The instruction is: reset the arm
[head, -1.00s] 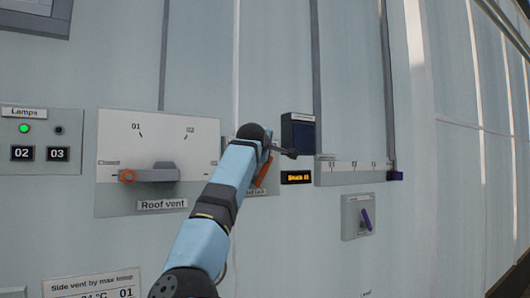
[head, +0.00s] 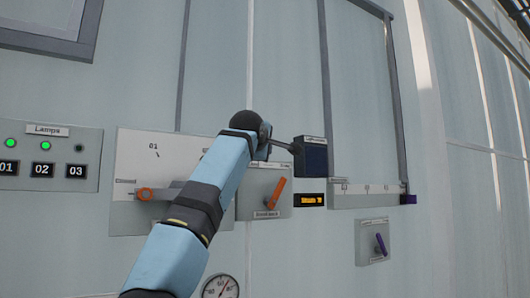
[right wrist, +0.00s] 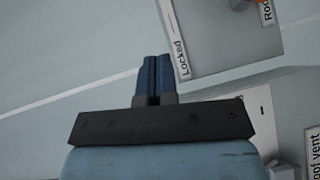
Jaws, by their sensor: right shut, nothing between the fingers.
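My right arm, blue and black, rises from the bottom of the head view and bends at a dark joint in front of the wall. My right gripper (head: 287,145) points right, its tip by the dark blue box (head: 313,157); I cannot tell whether it touches. In the right wrist view its two blue fingers (right wrist: 152,78) are together with nothing between them, and the "Locked" label (right wrist: 182,58) is beside them. Below the gripper is the grey lock panel (head: 247,205) with a tilted orange handle (head: 276,192). My left gripper is not in view.
The roof vent panel (head: 128,175) is partly behind my arm, its orange-tipped knob (head: 144,195) showing. The lamps panel (head: 55,150) is at the left. A purple-handled switch (head: 370,240), a slider scale (head: 350,197) and a gauge (head: 220,288) are on the wall.

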